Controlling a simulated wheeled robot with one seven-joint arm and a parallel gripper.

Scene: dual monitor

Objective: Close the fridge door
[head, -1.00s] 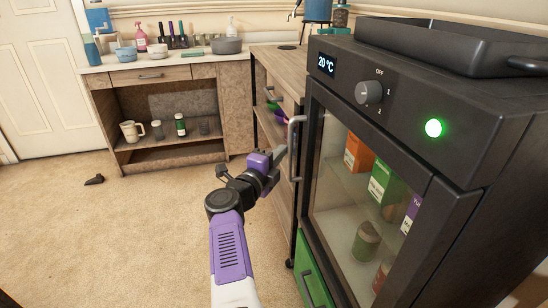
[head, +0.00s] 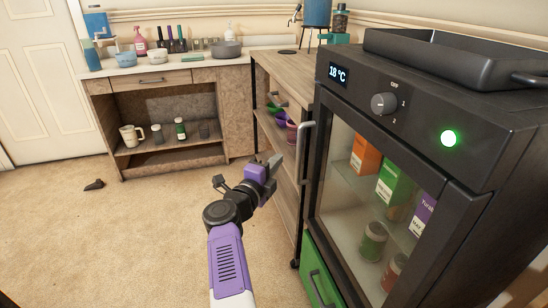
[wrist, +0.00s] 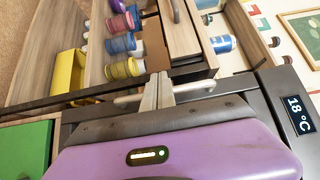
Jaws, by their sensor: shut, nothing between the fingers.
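The fridge (head: 470,190) is a dark cabinet at the right of the head view. Its glass door (head: 345,200) looks flush with the cabinet, with no gap that I can see. The door's grey vertical handle (head: 304,150) is at its left edge. My gripper (head: 276,160) is shut and empty, just left of the handle and apart from it in the head view. In the wrist view the shut fingers (wrist: 159,82) overlap the pale handle bar (wrist: 205,88); contact cannot be told. The fridge display (head: 339,74) reads 18 °C.
Cartons and jars stand behind the glass. A black tray (head: 445,55) sits on top of the fridge. A green drawer (head: 318,275) is below the door. A wooden shelf unit (head: 285,85) stands beside the fridge.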

